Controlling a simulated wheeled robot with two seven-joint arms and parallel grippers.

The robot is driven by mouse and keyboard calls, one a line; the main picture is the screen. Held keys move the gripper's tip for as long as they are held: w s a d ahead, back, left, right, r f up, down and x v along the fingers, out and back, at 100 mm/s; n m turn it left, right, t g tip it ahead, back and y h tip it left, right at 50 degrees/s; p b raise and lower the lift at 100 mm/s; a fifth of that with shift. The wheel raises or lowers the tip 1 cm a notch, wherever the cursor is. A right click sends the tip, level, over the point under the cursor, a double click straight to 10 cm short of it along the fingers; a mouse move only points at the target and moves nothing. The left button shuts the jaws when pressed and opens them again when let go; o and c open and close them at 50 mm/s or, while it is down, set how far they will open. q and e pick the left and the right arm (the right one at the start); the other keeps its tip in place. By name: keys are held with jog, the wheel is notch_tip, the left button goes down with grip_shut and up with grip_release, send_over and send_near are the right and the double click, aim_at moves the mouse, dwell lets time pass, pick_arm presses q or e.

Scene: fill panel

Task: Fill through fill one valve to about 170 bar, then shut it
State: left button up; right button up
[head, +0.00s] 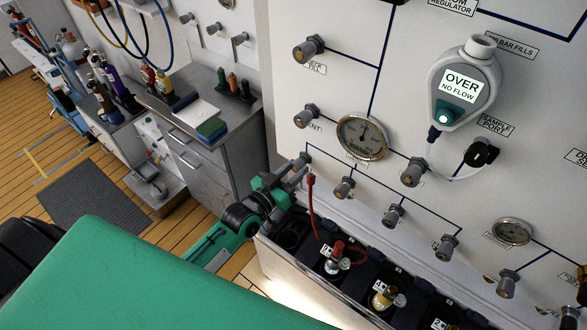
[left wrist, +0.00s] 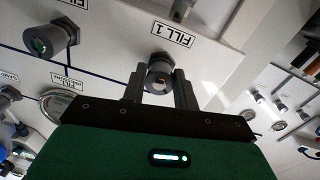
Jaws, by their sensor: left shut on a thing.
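The fill one valve knob (left wrist: 160,68), grey under a label reading FILL 1, sits between the two fingers of my left gripper (left wrist: 160,88) in the left wrist view. In the head view my left gripper (head: 293,174) is shut on this knob at the left end of the lower valve row and hides most of it. A round pressure gauge (head: 362,137) is on the white panel above and right of it; its reading is too small to tell. A red hose (head: 312,210) hangs beside the gripper and runs to a cylinder valve (head: 333,264). My right gripper is out of view.
A handheld analyser (head: 463,85) on the panel reads OVER, NO FLOW. More valve knobs (head: 394,215) run down to the right. Dark cylinders stand in a trough below, one with a yellow valve (head: 382,298). A grey cabinet (head: 205,150) stands at left.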

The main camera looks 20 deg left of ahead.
pick_arm(q)
jog(key=shift+n, duration=0.4)
jog(key=o, duration=1)
jog(key=shift+c, duration=0.2)
jog(key=shift+s+a, duration=0.1)
jog(key=shift+s, duration=0.15)
jog(key=b+v, duration=0.4)
jog(key=v, duration=0.9)
jog(key=shift+s+b, duration=0.15)
jog(key=shift+b, duration=0.25)
